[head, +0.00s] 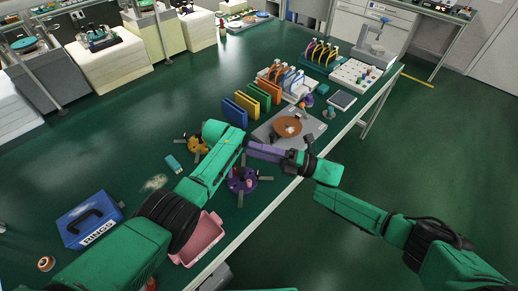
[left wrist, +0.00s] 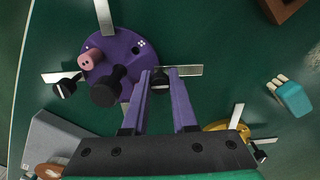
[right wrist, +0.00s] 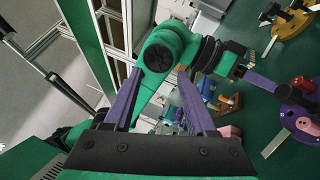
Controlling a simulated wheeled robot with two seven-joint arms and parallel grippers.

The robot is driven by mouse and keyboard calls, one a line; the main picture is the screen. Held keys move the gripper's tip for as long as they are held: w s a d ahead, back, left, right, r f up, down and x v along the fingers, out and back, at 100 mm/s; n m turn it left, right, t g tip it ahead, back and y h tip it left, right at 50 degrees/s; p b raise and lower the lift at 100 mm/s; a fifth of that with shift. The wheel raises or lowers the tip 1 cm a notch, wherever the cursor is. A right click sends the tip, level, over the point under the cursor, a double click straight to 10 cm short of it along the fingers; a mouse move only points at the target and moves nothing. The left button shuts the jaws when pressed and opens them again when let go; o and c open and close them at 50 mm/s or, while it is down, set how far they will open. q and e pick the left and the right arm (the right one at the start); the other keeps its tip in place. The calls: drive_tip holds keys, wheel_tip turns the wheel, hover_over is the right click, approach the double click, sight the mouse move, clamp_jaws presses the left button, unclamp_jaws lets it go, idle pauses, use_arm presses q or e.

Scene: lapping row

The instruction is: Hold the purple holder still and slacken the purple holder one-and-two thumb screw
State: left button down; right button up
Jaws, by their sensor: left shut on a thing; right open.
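The purple holder (head: 238,184) lies on the green bench, partly hidden by my left arm in the head view. In the left wrist view the purple holder (left wrist: 122,50) shows as a disc with a pink peg, a large black knob, white dots and metal strips. My left gripper (left wrist: 160,82) is shut on a black thumb screw (left wrist: 160,80) at the holder's edge. Which numbers the screw lies between I cannot tell. My right gripper (head: 256,149) is open and empty, above the bench behind the holder; the right wrist view shows its spread fingers (right wrist: 160,85).
A grey plate with an orange disc (head: 288,127) lies beyond. A pink bin (head: 205,243) is at the near edge. A blue RINGS box (head: 88,218) stands left.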

drive_tip(key=n, duration=0.1)
drive_tip(key=n+g, duration=0.1)
drive_tip(key=shift+d+n+g+h, duration=0.25)
drive_tip(key=shift+n+g+h, duration=0.05)
drive_tip(key=shift+n+h, duration=0.1)
drive_tip(key=m+t+h, duration=1.3)
drive_tip(key=m+t, duration=0.1)
drive_tip(key=m, duration=2.1)
approach(259, 176)
drive_tip(key=x, duration=0.8)
drive_tip(key=shift+w+a+r, duration=0.1)
drive_tip(key=shift+w+a, duration=0.05)
drive_tip(key=shift+w, duration=0.25)
drive_tip(key=shift+c, duration=0.3)
